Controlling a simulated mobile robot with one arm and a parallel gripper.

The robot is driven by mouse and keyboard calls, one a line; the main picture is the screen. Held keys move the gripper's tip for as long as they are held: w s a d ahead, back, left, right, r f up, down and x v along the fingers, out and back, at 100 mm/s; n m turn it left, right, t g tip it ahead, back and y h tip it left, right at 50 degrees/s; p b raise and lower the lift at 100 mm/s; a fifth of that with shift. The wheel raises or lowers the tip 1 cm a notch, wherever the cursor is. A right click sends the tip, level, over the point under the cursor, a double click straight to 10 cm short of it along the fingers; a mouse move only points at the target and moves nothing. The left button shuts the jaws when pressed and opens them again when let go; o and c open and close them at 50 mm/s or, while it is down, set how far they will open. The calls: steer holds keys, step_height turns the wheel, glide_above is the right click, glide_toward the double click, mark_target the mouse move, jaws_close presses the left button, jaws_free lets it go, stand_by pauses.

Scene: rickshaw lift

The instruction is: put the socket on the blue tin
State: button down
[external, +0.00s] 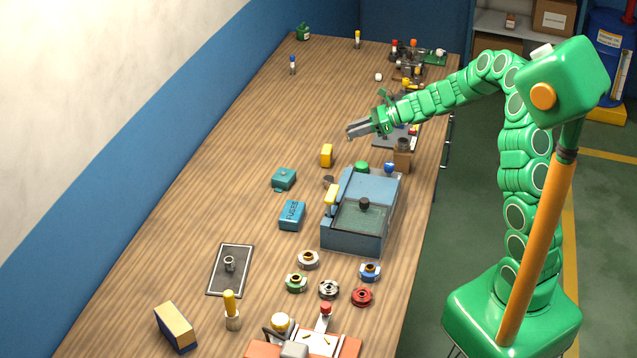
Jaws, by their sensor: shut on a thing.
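The blue tin (292,215) is a small box with dark lettering, lying on the wooden bench left of the large blue-grey case. A small grey hollow cylinder that looks like a socket (229,263) stands on a dark, pale-bordered mat (216,284) nearer the camera. My gripper (350,132) is over the bench, well beyond the tin and up to its right. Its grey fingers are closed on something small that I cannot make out. The top of the blue tin looks clear.
A teal box (284,178) and a yellow block (327,156) stand between my gripper and the blue tin. The blue-grey case (340,237) is right of the tin. Several round fittings lie in front. The bench's left side is mostly free.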

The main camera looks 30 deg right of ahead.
steer(key=s+a+n+g+y, duration=0.1)
steer(key=a+n+g, duration=0.3)
steer(key=a, duration=0.7)
steer(key=n+g, duration=0.5)
steer(key=g, duration=0.1)
glide_above(299, 206)
steer(key=shift+s+a+f, duration=0.1)
steer(key=shift+f, duration=2.3)
steer(key=shift+a+f, duration=0.1)
steer(key=shift+f, duration=2.25)
steer(key=shift+f, duration=0.15)
steer(key=c, duration=0.9)
jaws_free()
steer(key=shift+d+r, duration=0.2)
steer(key=shift+r, duration=0.05)
steer(key=v, duration=1.1)
steer(key=shift+w+d+r, duration=0.2)
steer(key=shift+w, duration=0.1)
